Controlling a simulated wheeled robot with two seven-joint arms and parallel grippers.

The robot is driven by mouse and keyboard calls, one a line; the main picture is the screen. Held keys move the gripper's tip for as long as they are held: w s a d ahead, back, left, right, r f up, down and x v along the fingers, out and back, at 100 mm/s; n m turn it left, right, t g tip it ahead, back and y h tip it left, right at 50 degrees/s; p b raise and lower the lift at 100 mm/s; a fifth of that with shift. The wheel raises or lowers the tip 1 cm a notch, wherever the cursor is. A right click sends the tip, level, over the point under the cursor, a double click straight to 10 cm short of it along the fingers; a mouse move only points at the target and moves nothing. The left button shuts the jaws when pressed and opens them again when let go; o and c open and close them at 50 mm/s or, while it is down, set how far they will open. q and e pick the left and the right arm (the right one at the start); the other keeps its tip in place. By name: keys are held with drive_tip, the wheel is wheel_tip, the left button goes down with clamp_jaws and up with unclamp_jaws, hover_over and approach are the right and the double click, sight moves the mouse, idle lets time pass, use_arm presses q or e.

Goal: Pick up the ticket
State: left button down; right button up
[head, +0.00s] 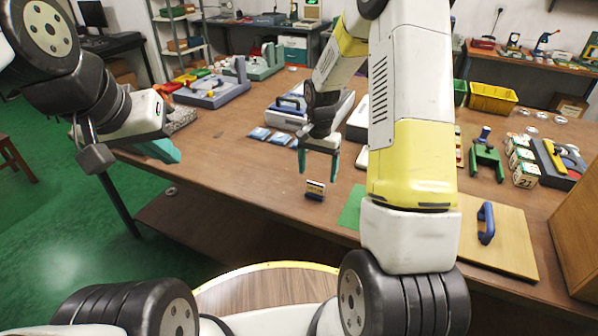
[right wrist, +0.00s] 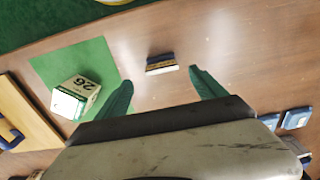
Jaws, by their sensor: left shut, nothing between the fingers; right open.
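The ticket (head: 315,187) is a small upright card, pale yellow and dark, in a small dark blue stand near the table's front edge. In the right wrist view the ticket (right wrist: 160,60) shows from above as a narrow light and dark strip, just beyond the fingertips and between their lines. My right gripper (head: 318,167) is open and empty, pointing down just above and behind the ticket; its teal fingers also show in the right wrist view (right wrist: 160,80). My left gripper (head: 172,152) is shut and empty, off to the left over the table's left end.
A green mat (right wrist: 48,68) with a white block marked 26 (right wrist: 77,97) lies beside the ticket. A wooden board with a blue handle (head: 487,222) is at the right. Blue packets (head: 260,133) lie behind my right gripper. The table left of the ticket is clear.

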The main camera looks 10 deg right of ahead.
sight(315, 183)
drive_tip(key=f, duration=0.7)
drive_tip(key=shift+a+f, duration=0.2)
drive_tip(key=shift+f, duration=0.2)
drive_tip(key=c, duration=1.5)
drive_tip(key=shift+r, duration=0.1)
drive_tip(key=shift+r, duration=0.5)
drive_tip(key=r, duration=0.1)
drive_tip(key=s+r, duration=0.1)
drive_tip(key=shift+r, duration=0.3)
drive_tip(key=s+a+r, duration=0.1)
drive_tip(key=s, duration=1.4)
drive_tip(key=w+n, duration=0.2)
drive_tip(key=w, duration=0.1)
drive_tip(key=w+r+n, duration=0.1)
drive_tip(key=w+n, duration=0.1)
drive_tip(key=w, duration=0.2)
drive_tip(key=w+n, duration=0.2)
drive_tip(key=w, duration=0.1)
drive_tip(key=shift+w+r+n, duration=0.25)
drive_tip(key=shift+w+n, duration=0.15)
